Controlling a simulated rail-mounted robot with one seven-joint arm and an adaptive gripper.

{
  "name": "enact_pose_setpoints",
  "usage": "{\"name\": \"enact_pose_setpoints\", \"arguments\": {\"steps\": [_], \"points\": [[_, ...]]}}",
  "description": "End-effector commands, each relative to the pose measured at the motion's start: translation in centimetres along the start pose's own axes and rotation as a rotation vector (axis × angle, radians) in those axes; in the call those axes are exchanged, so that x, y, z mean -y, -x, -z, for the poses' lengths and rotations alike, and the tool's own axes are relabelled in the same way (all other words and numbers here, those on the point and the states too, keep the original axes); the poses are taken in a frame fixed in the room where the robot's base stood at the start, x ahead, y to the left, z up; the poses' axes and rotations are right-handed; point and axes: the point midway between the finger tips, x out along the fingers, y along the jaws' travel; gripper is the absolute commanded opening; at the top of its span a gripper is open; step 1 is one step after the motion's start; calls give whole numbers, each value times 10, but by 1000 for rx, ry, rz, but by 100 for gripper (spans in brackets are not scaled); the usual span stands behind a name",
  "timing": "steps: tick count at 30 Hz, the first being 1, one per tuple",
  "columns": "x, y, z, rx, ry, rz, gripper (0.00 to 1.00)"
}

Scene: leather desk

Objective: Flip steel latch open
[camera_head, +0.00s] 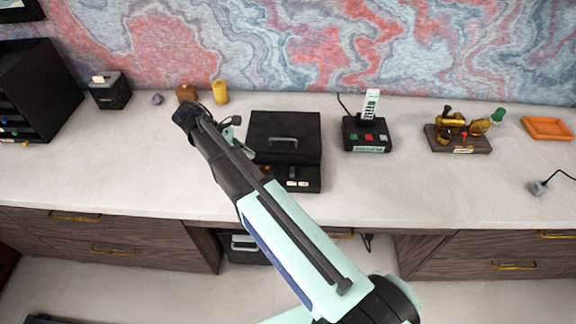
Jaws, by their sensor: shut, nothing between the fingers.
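The end of my arm, with my gripper (232,132), is beside the case's upper left edge, partly behind my own arm. It appears shut and empty. The fingertips are too small and covered to show whether they touch the case.
A black device with a keypad handset (367,132) stands right of the case, then a brass model on a wooden base (459,146) and an orange tray (547,128). A yellow cylinder (220,92) and a brown block (186,93) stand behind my arm. The front desk strip is mostly clear.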

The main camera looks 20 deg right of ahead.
Motion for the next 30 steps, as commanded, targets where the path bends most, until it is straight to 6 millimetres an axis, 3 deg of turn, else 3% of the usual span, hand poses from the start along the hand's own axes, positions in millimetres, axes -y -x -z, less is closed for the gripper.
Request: {"name": "enact_pose_setpoints", "arguments": {"steps": [11, 17, 28, 30], "points": [[0, -8, 0, 0, -2, 1, 0], [1, -34, -2, 0, -2, 2, 0], [1, -102, -2, 0, -2, 2, 0], [2, -108, -12, 0, -4, 2, 0]]}}
